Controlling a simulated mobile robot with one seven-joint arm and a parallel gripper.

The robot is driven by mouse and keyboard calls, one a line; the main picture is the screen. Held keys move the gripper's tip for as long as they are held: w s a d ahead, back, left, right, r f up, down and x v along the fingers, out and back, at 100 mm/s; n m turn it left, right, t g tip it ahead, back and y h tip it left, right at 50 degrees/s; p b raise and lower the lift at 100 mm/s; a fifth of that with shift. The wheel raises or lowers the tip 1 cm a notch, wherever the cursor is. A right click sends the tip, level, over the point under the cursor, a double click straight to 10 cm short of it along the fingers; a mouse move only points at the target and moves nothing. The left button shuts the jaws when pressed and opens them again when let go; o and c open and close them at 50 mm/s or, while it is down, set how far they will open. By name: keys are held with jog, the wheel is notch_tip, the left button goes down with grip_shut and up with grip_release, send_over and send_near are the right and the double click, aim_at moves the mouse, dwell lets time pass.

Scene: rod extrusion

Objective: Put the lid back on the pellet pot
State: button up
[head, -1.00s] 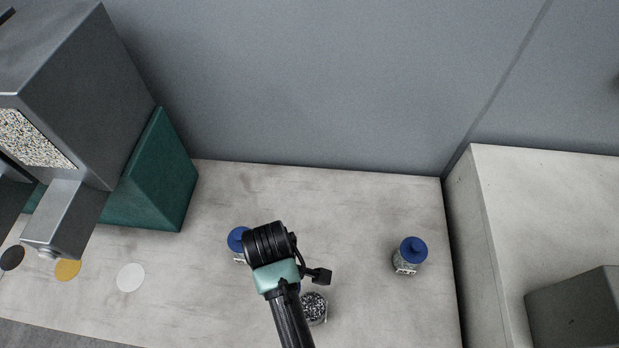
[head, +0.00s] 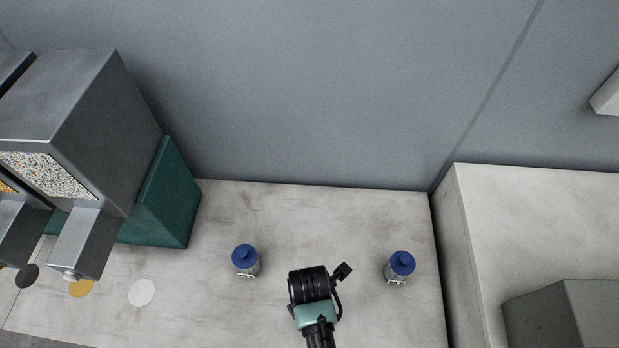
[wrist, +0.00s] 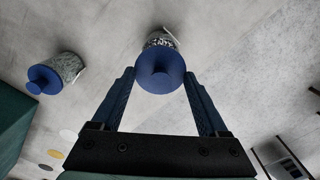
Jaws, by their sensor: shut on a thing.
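In the wrist view my gripper (wrist: 159,78) is shut on a blue lid (wrist: 160,66) with a round knob, held between its two fingers. The pellet pot (wrist: 157,40), clear with dark speckled pellets, shows just behind the lid, which covers most of it. The lid is over the pot's mouth; I cannot tell whether it is seated or slightly above it. In the head view my wrist (head: 312,290) hides this pot, the lid and the fingertips.
Two other pots with blue lids stand on the bench, one left (head: 246,260) and one right (head: 401,268). Grey hoppers (head: 70,120) and a green wedge (head: 172,200) are at left. A raised pale block (head: 530,225) bounds the right. Bench behind my wrist is clear.

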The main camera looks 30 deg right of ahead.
jog(key=shift+f+b, duration=2)
jog(key=shift+f, duration=0.55)
jog(key=shift+p, duration=0.45)
jog(key=shift+f, duration=0.15)
dwell(0.9)
jog(key=o, duration=1.2)
jog(key=shift+p, duration=0.35)
jog(key=shift+r+p, duration=3.55)
jog(key=shift+p, duration=0.1)
